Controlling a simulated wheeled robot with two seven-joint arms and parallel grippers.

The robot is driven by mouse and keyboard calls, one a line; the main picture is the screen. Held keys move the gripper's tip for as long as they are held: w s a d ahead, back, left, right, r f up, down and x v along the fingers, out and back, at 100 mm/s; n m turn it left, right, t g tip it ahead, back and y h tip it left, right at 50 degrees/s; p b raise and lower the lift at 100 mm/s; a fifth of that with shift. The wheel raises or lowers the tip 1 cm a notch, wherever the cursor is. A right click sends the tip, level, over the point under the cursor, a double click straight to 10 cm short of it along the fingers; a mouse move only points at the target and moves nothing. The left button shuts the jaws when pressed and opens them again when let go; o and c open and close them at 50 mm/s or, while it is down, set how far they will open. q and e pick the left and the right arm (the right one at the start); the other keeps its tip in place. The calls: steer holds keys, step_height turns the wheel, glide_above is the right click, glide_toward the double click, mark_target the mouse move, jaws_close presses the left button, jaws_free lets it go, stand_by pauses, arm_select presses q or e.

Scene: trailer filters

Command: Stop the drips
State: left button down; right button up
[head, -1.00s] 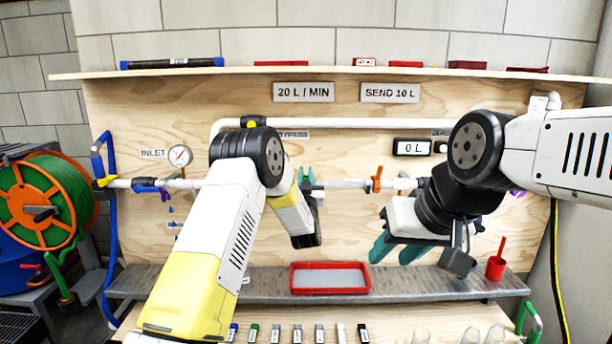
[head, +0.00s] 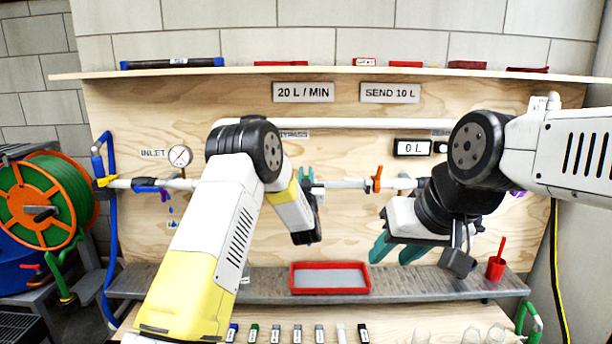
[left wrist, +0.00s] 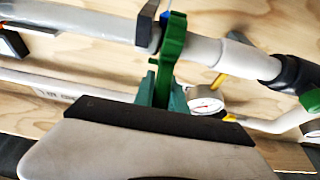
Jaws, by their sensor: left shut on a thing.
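Blue drips (head: 172,210) hang in the air below the inlet pipe (head: 122,184) at the left of the board, near a purple tap (head: 164,195). My left gripper (head: 306,176) is at the middle of the pipe run. In the left wrist view its teal fingertips (left wrist: 161,92) are closed around the lower end of a green lever (left wrist: 174,45) on a grey pipe (left wrist: 205,48). My left arm hides the pipe between the gauge and that lever in the head view. My right gripper (head: 396,250) is open and empty, in front of the board.
An orange valve handle (head: 377,178) stands right of my left gripper. A pressure gauge (head: 180,156) is near the inlet. The display (head: 411,148) reads 0 L.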

arm_select(q)
steer(key=g, duration=0.1)
steer(key=w+g, duration=0.1)
steer(key=g, duration=0.1)
steer(key=shift+w+r, duration=0.3)
steer(key=shift+r, duration=0.1)
steer(key=shift+w+g, duration=0.55)
steer(key=shift+g, duration=0.75)
steer(key=c, duration=1.4)
jaws_free()
steer(key=shift+w, duration=0.1)
steer(key=shift+o, duration=0.2)
steer(key=shift+s+r, duration=0.2)
steer(key=shift+s, duration=1.1)
steer(key=shift+s+r, duration=0.2)
steer(key=shift+s, duration=1.1)
steer(key=shift+s+r, duration=0.2)
steer(key=shift+s, duration=1.1)
